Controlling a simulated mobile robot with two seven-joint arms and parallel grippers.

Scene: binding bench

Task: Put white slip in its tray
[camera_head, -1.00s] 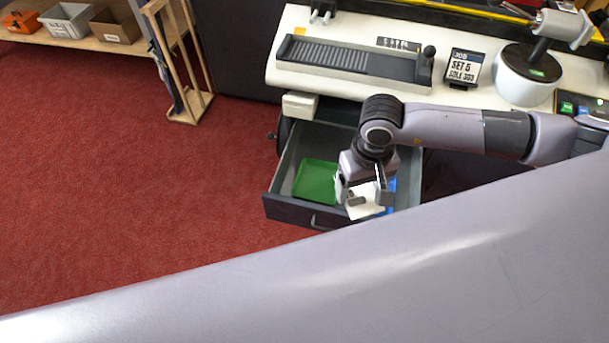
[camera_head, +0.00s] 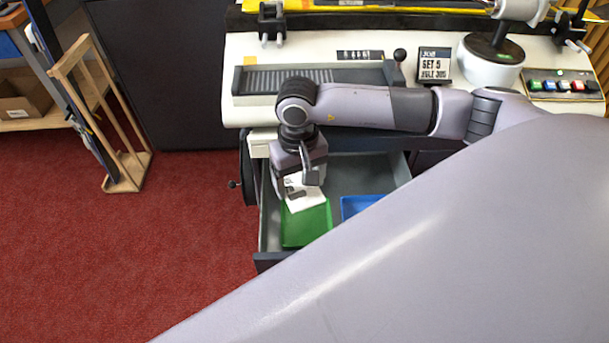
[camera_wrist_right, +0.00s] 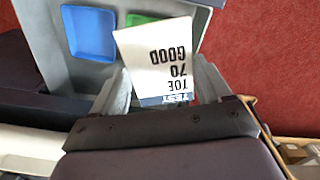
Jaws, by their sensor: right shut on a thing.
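My right gripper (camera_head: 302,188) is shut on the white slip (camera_head: 309,201), which hangs over the open drawer (camera_head: 362,172). The slip also shows in the right wrist view (camera_wrist_right: 158,58), with printed dark text reading "GOOD" and "70" and a blue-grey band near the jaws. In the head view the slip overlaps the far part of the green tray (camera_head: 305,228); its height above the tray is hard to tell. The blue tray (camera_head: 355,205) lies to the right, partly hidden by my own arm. It shows whole in the wrist view (camera_wrist_right: 89,34). My left gripper is out of view.
The white bench (camera_head: 240,60) stands behind the drawer with a ribbed grey unit (camera_head: 300,76), a sign (camera_head: 434,66) and a button panel (camera_head: 563,86). A wooden rack (camera_head: 125,160) stands at left on open red carpet (camera_head: 150,250).

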